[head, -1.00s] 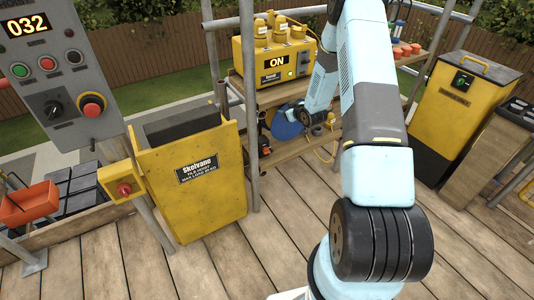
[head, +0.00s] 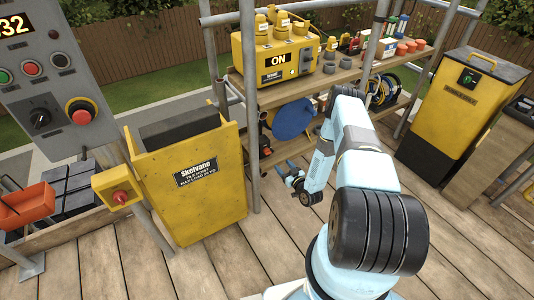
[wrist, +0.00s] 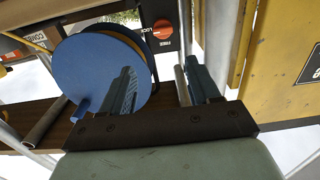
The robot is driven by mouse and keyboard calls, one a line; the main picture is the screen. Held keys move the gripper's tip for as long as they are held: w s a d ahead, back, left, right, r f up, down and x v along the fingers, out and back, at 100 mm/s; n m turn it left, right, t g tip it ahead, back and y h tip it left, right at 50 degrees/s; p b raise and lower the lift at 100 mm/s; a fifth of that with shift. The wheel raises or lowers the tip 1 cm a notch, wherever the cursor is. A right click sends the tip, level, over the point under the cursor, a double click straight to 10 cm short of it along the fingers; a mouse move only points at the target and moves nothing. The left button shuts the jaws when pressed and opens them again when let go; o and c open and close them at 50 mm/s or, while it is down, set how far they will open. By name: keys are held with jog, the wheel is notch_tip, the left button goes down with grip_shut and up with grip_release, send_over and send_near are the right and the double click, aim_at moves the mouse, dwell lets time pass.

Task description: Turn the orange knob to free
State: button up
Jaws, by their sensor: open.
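The orange knob (wrist: 163,29) shows at the top of the wrist view, on a dark plate with the words FREE and LOCK beside it. Its exact setting is too small to tell. A blue reel disc (wrist: 98,72) is left of the knob; the disc also shows in the head view (head: 292,118), below the shelf top, where I cannot make out the knob. My gripper (wrist: 160,70) is open and empty. In the wrist view its left finger overlaps the disc and the knob appears beyond the fingertips, apart from them. In the head view my gripper (head: 289,177) is low, below the disc.
The wooden shelf (head: 345,82) carries a yellow power box (head: 275,60) reading ON. A scaffold pole (head: 249,110) and the yellow Skelvane hoist (head: 205,200) stand to the left. A yellow cabinet (head: 455,110) stands at right. Plank floor (head: 210,265) in front is clear.

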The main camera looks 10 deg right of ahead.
aim_at(267, 152)
jog(key=x, duration=0.8)
jog(key=f+x, duration=0.1)
jog(key=x, duration=0.3)
jog(key=shift+w+a, duration=0.2)
jog(key=shift+a, duration=0.25)
jog(key=shift+c, duration=0.2)
jog(key=c, duration=1)
jog(key=shift+o, duration=0.2)
